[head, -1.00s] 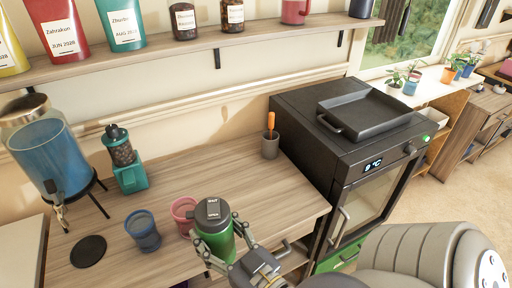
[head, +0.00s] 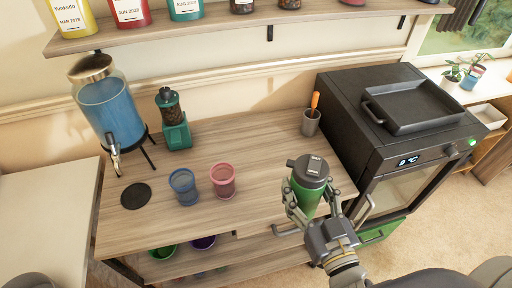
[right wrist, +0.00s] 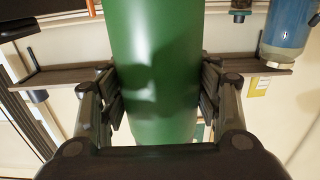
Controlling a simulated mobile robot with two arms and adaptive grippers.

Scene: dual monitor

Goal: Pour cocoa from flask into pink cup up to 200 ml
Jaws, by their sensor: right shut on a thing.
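The green flask (head: 307,191) with a dark grey lid is held upright by my right gripper (head: 313,207) near the table's front right edge. In the right wrist view the flask (right wrist: 154,70) fills the space between the two fingers. The pink cup (head: 223,181) stands upright on the wooden table, left of the flask and apart from it. Its contents are not clear. My left gripper is not in view.
A blue cup (head: 184,187) stands just left of the pink cup. A black round mat (head: 136,196), a blue drink dispenser (head: 112,108) and a teal grinder (head: 173,122) are further left. A grey holder (head: 311,123) stands at the back right beside a black oven (head: 345,105).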

